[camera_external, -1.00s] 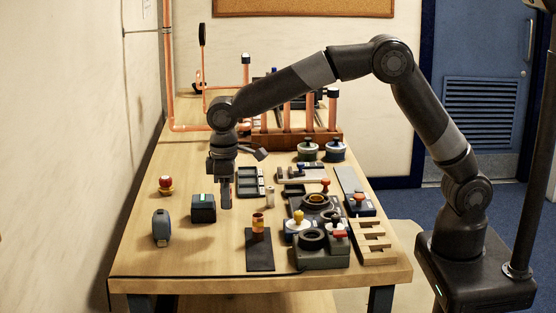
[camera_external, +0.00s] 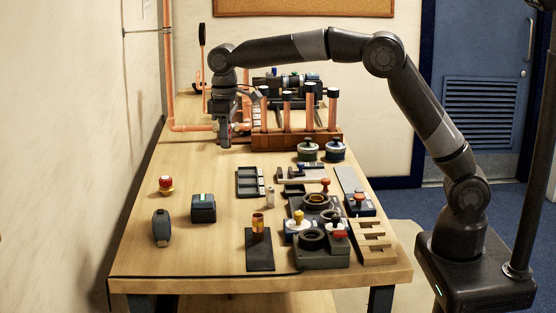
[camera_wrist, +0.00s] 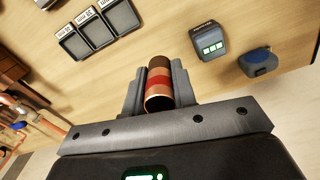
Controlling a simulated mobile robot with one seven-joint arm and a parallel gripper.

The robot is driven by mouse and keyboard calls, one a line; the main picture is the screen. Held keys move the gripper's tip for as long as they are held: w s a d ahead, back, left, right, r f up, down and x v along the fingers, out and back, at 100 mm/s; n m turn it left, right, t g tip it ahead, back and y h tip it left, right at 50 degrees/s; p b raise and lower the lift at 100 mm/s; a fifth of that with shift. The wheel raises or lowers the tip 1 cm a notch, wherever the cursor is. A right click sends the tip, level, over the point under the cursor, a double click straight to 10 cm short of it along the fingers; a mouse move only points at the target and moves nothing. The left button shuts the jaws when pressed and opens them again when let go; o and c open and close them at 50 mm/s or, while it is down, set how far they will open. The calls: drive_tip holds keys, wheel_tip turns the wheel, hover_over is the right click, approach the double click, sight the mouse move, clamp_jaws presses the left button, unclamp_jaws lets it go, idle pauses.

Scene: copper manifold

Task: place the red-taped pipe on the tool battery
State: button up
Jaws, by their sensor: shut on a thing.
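My gripper (camera_external: 224,143) is near the back of the bench in the external view, in front of the copper pipework. In the wrist view my gripper (camera_wrist: 159,85) is shut on the red-taped pipe (camera_wrist: 159,82), a short copper tube with a red band, its open end towards the camera. The pipe cannot be made out in the external view. The tool battery (camera_external: 203,208), a dark block with green lights, stands on the bench at front left, well apart from my gripper. It also shows in the wrist view (camera_wrist: 208,41), with nothing on top.
A wooden rack (camera_external: 295,139) holds upright pipes behind. Bare bench lies behind the battery.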

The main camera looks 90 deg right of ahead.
hover_over(203, 197)
wheel_tip(203, 197, down, 6)
drive_tip(key=shift+f, duration=2.2)
drive_tip(key=o, duration=1)
drive_tip(key=shift+f, duration=0.1)
